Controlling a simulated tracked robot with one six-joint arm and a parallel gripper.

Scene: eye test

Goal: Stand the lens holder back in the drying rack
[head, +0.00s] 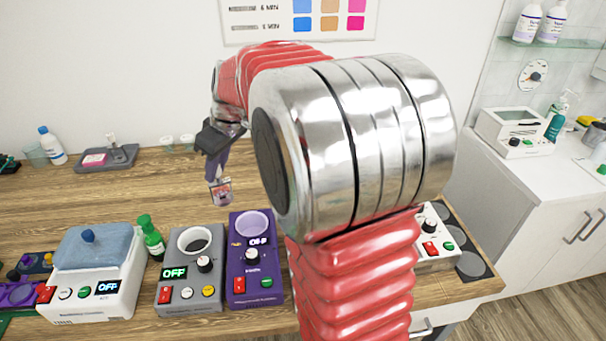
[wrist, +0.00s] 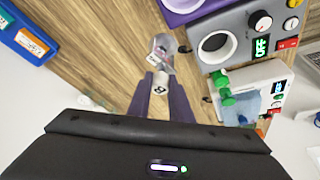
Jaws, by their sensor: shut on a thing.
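My gripper (wrist: 161,88) has its purple fingers shut on a small pale handle marked with a dark character. A clear plate-like head (wrist: 162,50) extends beyond the fingertips; I take this held piece to be the lens holder. In the head view my gripper (head: 214,178) points down over the wooden bench, with the clear holder (head: 221,192) hanging below it, apparently above the bench top. No drying rack can be made out with certainty. A blue tray-like thing (wrist: 22,38) with orange and white labels shows at the left of the wrist view; I cannot tell its kind.
A purple device (head: 252,225), a grey device (head: 193,292) with a round well and a white bath (head: 95,255) with a blue lid line the front. A green bottle (head: 151,238) stands between bath and grey device.

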